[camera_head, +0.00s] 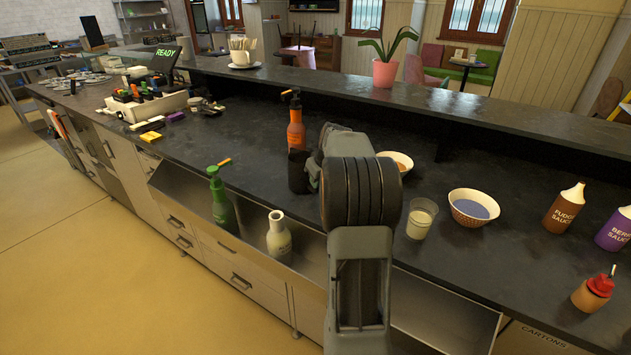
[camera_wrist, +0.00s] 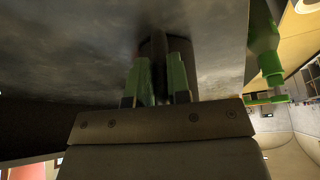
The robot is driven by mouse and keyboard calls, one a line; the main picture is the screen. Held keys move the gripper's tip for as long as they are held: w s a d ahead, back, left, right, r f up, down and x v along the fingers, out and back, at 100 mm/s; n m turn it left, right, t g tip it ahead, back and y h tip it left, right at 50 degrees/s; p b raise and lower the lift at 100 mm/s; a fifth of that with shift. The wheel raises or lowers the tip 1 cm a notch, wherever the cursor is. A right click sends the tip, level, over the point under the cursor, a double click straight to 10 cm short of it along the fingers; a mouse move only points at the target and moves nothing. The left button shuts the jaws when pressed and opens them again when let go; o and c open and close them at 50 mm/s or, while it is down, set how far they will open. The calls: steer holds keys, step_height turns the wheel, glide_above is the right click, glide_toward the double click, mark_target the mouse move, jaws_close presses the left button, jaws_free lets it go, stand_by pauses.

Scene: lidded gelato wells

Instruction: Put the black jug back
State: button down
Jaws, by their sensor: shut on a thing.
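The black jug (camera_head: 298,172) is upright over the dark counter, in front of an orange pump bottle. I cannot tell whether its base touches the counter. My gripper (camera_head: 313,172) is at the jug's right side, its fingers mostly hidden behind my wrist in the head view. In the wrist view my gripper (camera_wrist: 159,82) has its green-padded fingers shut on the dark jug (camera_wrist: 157,47), of which only a narrow part shows.
The orange pump bottle (camera_head: 296,128) stands close behind the jug. A green pump bottle (camera_head: 221,198) and a white bottle (camera_head: 278,236) stand in the lower steel trough (camera_head: 247,228). A glass (camera_head: 421,218) and patterned bowl (camera_head: 473,208) stand right. Counter left of the jug is clear.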

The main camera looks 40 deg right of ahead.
steer(key=shift+f, duration=0.2)
steer(key=c, duration=1.1)
jaws_free()
